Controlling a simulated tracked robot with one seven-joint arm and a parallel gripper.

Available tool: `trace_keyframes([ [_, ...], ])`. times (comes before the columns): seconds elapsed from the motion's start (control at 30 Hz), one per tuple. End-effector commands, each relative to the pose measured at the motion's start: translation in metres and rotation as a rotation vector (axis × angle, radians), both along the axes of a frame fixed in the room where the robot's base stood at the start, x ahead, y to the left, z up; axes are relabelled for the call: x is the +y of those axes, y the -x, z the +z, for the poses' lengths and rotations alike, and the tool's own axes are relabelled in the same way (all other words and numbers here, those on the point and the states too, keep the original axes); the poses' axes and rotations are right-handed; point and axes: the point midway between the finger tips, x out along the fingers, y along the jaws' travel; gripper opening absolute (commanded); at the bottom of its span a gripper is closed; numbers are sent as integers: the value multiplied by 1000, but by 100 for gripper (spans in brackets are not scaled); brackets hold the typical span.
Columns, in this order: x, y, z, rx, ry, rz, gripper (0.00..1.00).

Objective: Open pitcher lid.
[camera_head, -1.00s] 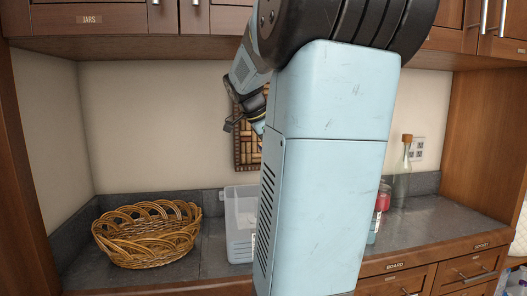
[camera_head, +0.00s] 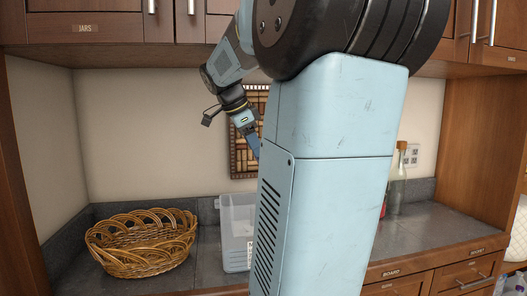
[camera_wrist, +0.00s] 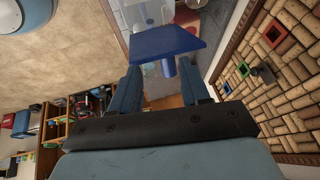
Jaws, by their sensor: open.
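A clear plastic container (camera_head: 237,235), seemingly the pitcher, stands on the counter in the head view. My arm column covers its right side, and I cannot make out its lid there. A clear container (camera_wrist: 150,14) also shows at the top of the wrist view. My gripper (camera_wrist: 159,78) is open in the wrist view. A flat dark blue piece (camera_wrist: 165,42) with a short blue cylinder below it shows just beyond the fingertips. I cannot tell whether it is the lid or touches the fingers. In the head view my gripper (camera_head: 252,147) points down, well above the counter, partly hidden.
A wicker basket (camera_head: 142,243) stands on the counter at left. A glass bottle with a cork-coloured top (camera_head: 398,185) stands at right. A cork board (camera_head: 240,160) hangs on the wall close behind my gripper. Cabinets hang above. The counter at right front is mostly clear.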

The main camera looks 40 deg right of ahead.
Motion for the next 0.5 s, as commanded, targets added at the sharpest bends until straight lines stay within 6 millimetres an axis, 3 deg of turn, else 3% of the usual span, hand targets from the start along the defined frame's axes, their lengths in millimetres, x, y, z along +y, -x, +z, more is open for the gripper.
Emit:
trace_keyframes([
  [0.3, 62, -9, 0, -1, 0, 4, 46],
  [0.5, 86, -12, 0, -1, 0, 1, 46],
])
